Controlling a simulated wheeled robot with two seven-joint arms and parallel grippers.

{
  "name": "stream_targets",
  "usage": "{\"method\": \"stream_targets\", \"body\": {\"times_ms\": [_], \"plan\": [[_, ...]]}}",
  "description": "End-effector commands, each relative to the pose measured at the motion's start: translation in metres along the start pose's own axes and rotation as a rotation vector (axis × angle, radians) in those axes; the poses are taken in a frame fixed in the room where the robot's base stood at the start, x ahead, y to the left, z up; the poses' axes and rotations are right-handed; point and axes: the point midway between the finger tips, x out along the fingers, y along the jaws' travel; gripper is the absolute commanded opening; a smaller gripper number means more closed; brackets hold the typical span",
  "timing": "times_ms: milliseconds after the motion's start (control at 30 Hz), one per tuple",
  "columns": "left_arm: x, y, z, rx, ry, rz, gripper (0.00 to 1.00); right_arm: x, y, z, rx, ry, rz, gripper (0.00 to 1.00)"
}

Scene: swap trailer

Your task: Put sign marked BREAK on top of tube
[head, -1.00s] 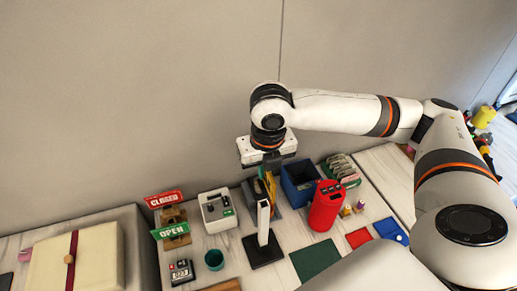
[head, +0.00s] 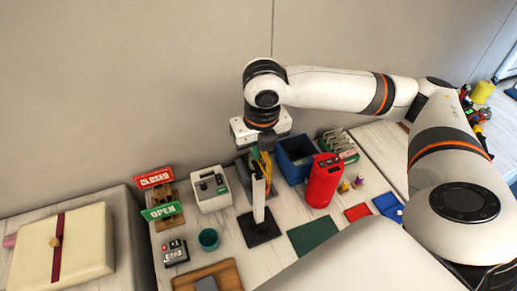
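No sign that I can read as BREAK shows. A thin yellow-orange upright piece (head: 264,163) stands just below my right gripper (head: 265,150); its face is turned away and any text is unreadable. My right gripper points down at it, and I cannot tell whether its fingers are closed on it. A red CLOSED sign (head: 154,178) and a green OPEN sign (head: 161,211) stand on a wooden holder at the left. A red upright cylinder (head: 324,183), possibly the tube, stands right of the gripper. My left gripper is not in view.
A white upright piece on a black base (head: 260,231) stands in front of the gripper. A blue bin (head: 297,158) is beside the red cylinder. A white device (head: 211,190), a teal cup (head: 208,239) and a green mat (head: 312,235) lie around. The wall is close behind.

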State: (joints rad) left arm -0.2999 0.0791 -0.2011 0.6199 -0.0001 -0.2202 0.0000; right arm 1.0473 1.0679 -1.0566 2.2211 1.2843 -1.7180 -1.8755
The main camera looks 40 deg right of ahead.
Motion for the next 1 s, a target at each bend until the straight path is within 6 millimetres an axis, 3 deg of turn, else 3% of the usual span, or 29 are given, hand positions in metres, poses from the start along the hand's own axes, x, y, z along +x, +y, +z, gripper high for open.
{"method": "stream_targets", "body": {"times_ms": [1000], "plan": [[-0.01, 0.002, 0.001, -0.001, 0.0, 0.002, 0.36, 0.002, 0.0, -0.001, 0.0, -0.001, 0.001, 0.0]]}}
